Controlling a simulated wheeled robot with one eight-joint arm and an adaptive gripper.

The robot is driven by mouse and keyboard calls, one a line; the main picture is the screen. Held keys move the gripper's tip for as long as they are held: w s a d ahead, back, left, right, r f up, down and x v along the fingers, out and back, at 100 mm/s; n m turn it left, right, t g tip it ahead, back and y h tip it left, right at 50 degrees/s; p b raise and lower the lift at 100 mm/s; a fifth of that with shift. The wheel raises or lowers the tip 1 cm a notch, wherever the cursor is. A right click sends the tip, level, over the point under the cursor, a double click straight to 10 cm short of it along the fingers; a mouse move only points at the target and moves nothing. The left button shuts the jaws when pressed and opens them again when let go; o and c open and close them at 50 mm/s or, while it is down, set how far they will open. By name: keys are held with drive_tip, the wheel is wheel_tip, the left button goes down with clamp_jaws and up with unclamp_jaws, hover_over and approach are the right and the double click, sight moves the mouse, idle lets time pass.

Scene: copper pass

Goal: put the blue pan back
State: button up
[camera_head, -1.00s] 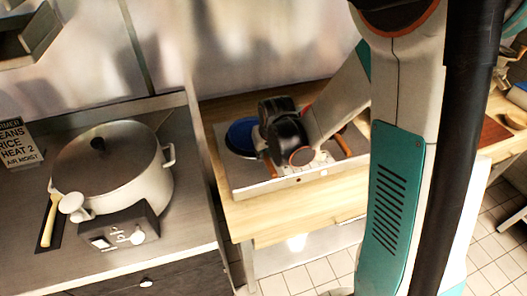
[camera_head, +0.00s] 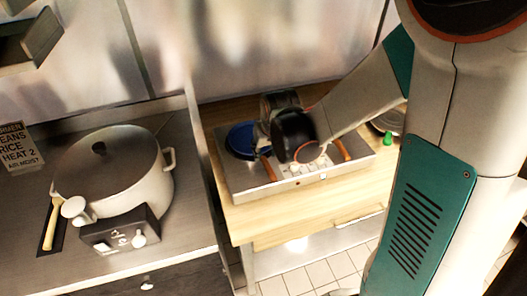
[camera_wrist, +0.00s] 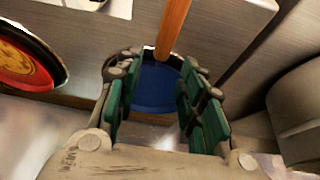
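The blue pan (camera_head: 240,138) sits on the left part of a metal hob (camera_head: 240,185), its orange-brown handle pointing to the front. In the wrist view the blue pan (camera_wrist: 157,88) shows between the fingers of my gripper (camera_wrist: 160,62), with its handle running up out of the top. My gripper is open, its green-padded fingers spread to either side of the view of the pan. I cannot tell the height gap. In the head view my wrist hides the fingers and part of the pan.
A red-and-yellow round pan (camera_wrist: 28,65) lies at the left of the wrist view. A second orange handle (camera_head: 341,149) shows on the hob's right. A lidded pot (camera_head: 120,170) stands on the left counter behind a control box (camera_head: 120,230). A green object (camera_head: 388,139) stands right of the hob.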

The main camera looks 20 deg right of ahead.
drive_tip(key=s+r+t+p, duration=0.1)
drive_tip(key=s+r+t, duration=0.1)
drive_tip(key=s+r, duration=1.5)
drive_tip(key=shift+s+t, duration=0.3)
drive_tip(key=shift+s, duration=0.95)
drive_tip(key=shift+d, duration=0.1)
